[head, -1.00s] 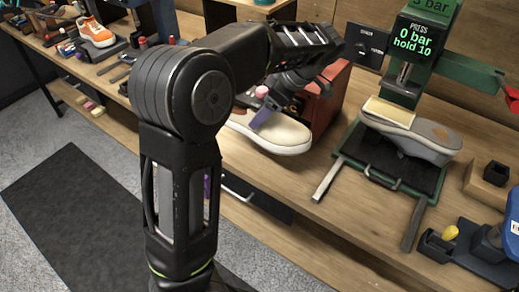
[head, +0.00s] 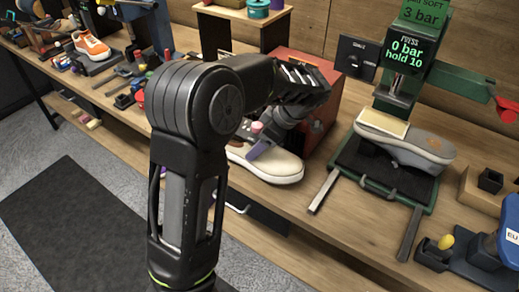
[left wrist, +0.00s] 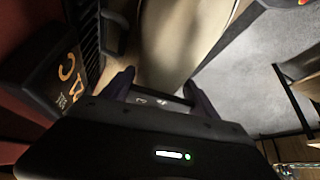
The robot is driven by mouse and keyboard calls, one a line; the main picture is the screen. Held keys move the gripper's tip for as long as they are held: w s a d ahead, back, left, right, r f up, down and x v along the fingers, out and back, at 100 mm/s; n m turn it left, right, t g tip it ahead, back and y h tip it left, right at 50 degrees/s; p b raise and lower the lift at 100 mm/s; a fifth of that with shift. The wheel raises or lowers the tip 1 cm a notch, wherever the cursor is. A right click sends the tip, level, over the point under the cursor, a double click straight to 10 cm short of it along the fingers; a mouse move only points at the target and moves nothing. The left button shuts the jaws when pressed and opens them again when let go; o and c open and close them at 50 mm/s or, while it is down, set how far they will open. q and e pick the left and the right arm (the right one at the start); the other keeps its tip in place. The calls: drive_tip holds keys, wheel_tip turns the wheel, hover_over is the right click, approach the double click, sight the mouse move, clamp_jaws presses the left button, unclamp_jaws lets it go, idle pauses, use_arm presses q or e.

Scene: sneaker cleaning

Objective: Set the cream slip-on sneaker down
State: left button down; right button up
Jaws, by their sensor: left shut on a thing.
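The cream slip-on sneaker (head: 280,168) has a white sole and sits low by the front of the wooden bench, left of the press. I cannot tell whether its sole touches the bench top. My left gripper (head: 262,146), with purple fingers, is shut on the sneaker at its upper part. My forearm hides the sneaker's left end. In the left wrist view the pale sneaker (left wrist: 185,38) lies between and beyond the dark fingers of my left gripper (left wrist: 158,92). My right gripper is out of view.
A red box (head: 325,115) stands right behind the sneaker. The press (head: 395,85) holds a grey sneaker (head: 415,148) to the right, with metal rails jutting forward. An orange sneaker (head: 91,46) stands far left. Bare bench (head: 300,215) shows between the cream sneaker and the press.

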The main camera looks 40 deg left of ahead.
use_arm(q)
drive_tip(key=shift+f, duration=1.4)
drive_tip(key=shift+c, duration=0.9)
unclamp_jaws()
drive_tip(key=b+v, duration=0.1)
drive_tip(key=v, duration=0.5)
drive_tip(key=shift+w+d+r, duration=0.1)
drive_tip(key=shift+d+r, duration=0.1)
drive_tip(key=shift+r, duration=0.05)
drive_tip(key=p+v, duration=0.2)
drive_tip(key=v, duration=0.3)
drive_tip(key=shift+a, duration=0.15)
drive_tip(key=shift+d+r, duration=0.2)
drive_tip(key=shift+d, duration=0.05)
